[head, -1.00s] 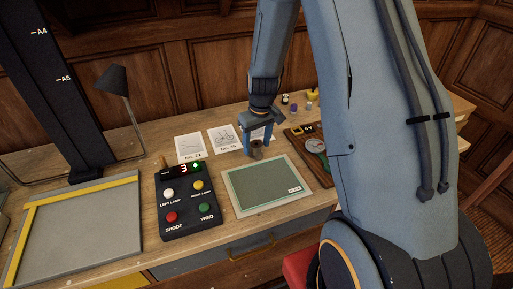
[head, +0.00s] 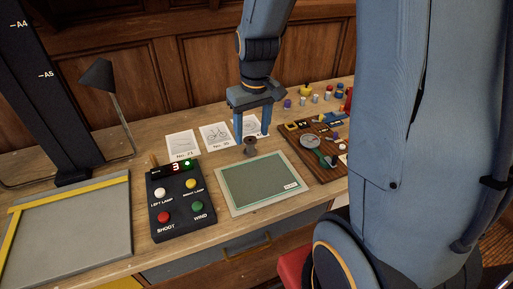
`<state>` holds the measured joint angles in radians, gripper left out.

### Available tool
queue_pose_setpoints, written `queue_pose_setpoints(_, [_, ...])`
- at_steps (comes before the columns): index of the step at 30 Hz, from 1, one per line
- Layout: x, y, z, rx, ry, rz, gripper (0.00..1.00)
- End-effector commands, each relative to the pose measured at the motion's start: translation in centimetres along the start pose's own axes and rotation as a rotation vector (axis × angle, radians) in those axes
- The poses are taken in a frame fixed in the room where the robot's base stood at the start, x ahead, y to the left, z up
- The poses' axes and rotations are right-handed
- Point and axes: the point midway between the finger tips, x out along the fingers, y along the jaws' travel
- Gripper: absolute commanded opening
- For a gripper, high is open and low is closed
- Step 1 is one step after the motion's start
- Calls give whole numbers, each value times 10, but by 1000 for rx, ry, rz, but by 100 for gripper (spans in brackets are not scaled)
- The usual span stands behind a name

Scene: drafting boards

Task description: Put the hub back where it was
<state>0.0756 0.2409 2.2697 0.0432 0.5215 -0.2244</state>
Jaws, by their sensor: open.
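A small dark grey spool-shaped piece, which looks like the hub (head: 250,147), stands upright by the back edge of the green mat (head: 262,187). I cannot tell whether its foot touches the mat's border. My gripper (head: 252,134) is above and around the top of this piece, pointing down. Its two blue fingers are spread apart with nothing between them, one to each side. A wooden board (head: 322,170) with a round dial and small parts lies to the right of the mat.
A black button box (head: 181,207) and a grey board with yellow edges (head: 75,230) are at left. Printed cards (head: 183,144) lie behind. A lamp (head: 98,75) stands back left. Small coloured pots (head: 304,99) stand back right. My arm hides the right side.

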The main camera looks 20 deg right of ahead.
Motion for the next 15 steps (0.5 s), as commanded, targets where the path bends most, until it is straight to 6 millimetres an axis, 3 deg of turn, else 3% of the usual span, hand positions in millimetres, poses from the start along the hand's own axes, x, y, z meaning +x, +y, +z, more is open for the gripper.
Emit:
queue_pose_setpoints(1, [-5, -11, 24, 16, -2, 2, 55])
queue_pose_setpoints(3, [-8, -23, 52, 46, -4, 6, 55])
queue_pose_setpoints(7, [-11, -37, 92, 89, -7, 10, 55])
queue_pose_setpoints(9, [-11, -40, 103, 100, -9, 11, 45])
queue_pose_setpoints(12, [-6, -38, 99, 76, -11, 9, 44])
queue_pose_setpoints(15, [4, -29, 73, -15, -15, 1, 44])
